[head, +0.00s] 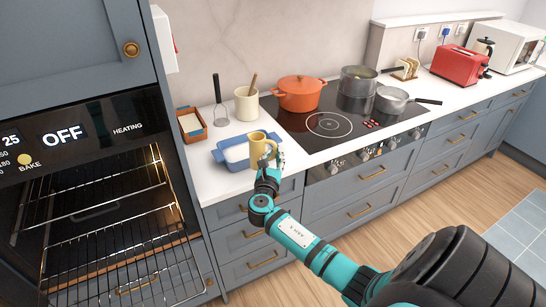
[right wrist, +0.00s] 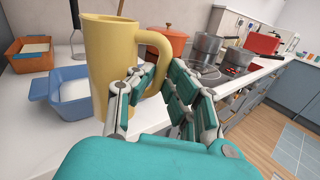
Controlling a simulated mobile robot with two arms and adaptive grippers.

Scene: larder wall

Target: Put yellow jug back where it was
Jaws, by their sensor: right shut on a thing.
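The yellow jug (head: 257,147) is upright at the front of the white counter, at the right end of a blue dish. In the right wrist view the jug (right wrist: 108,65) stands tall at the left, its handle towards my gripper. My right gripper (head: 270,163) is shut on the jug's handle, with its fingers (right wrist: 165,100) around the lower part of it in the right wrist view. The jug's base is partly hidden, and I cannot tell whether it touches the counter. My left gripper is not in view.
The blue dish (head: 234,154) with white contents is close beside the jug. An orange-brown box (head: 190,126), a whisk (head: 219,110) and a cream utensil pot (head: 246,103) stand behind. The hob (head: 340,128) with an orange pot (head: 299,94) and grey pans is right. An open oven (head: 95,205) is left.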

